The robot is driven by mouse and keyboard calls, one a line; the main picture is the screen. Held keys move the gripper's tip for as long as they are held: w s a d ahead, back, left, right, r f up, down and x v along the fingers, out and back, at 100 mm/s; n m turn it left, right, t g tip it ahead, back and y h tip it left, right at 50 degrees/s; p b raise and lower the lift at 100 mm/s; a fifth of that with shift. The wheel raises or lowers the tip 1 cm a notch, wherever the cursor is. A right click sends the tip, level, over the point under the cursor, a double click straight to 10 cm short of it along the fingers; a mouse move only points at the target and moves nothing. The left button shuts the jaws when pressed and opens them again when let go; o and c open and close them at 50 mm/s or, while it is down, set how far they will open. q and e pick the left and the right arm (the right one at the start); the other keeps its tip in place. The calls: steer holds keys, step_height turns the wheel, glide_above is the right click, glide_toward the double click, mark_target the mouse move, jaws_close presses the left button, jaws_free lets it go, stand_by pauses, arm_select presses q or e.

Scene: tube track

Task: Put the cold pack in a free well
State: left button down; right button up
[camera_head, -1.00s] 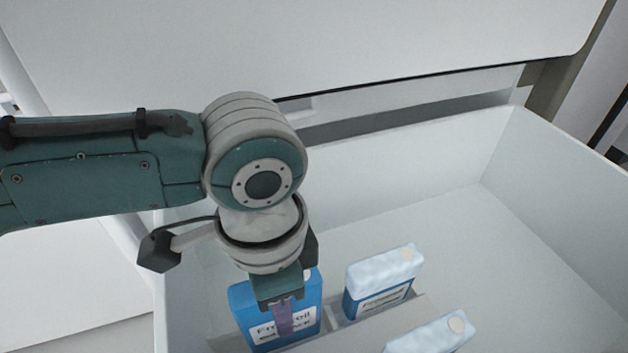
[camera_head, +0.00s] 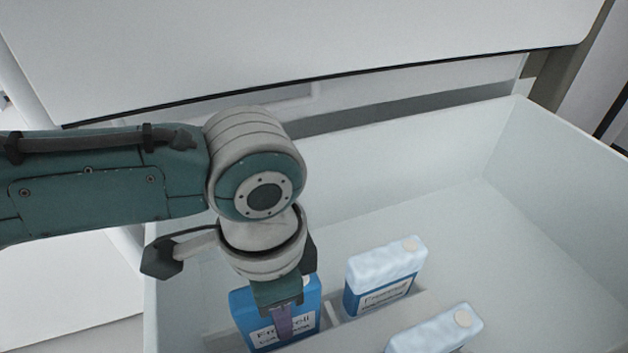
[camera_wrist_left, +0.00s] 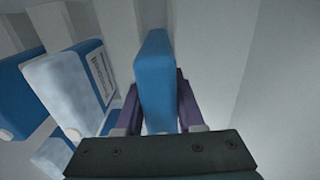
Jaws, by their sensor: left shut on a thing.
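My left gripper (camera_head: 282,318) points down into the white bin and is shut on a blue pack (camera_head: 243,308) with a white label. In the left wrist view the blue pack (camera_wrist_left: 156,72) stands between the two purple fingers. Two packs with frosted, pale tops stand to its right: one just beside it (camera_head: 385,272) and one nearer the front (camera_head: 436,332). The frosted packs also show at the left of the left wrist view (camera_wrist_left: 68,82). The grey rack (camera_head: 408,308) with the wells is mostly hidden, and I cannot tell how deep the held pack sits. My right gripper is out of view.
The white bin's walls (camera_head: 560,165) rise around the packs. The bin floor (camera_head: 500,250) at the right and back is clear. A large white panel (camera_head: 300,45) stands behind the bin.

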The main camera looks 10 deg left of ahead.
arm_select(q)
steer(key=shift+f, duration=0.1)
steer(key=shift+f, duration=0.3)
steer(key=shift+c, duration=2.2)
jaws_free()
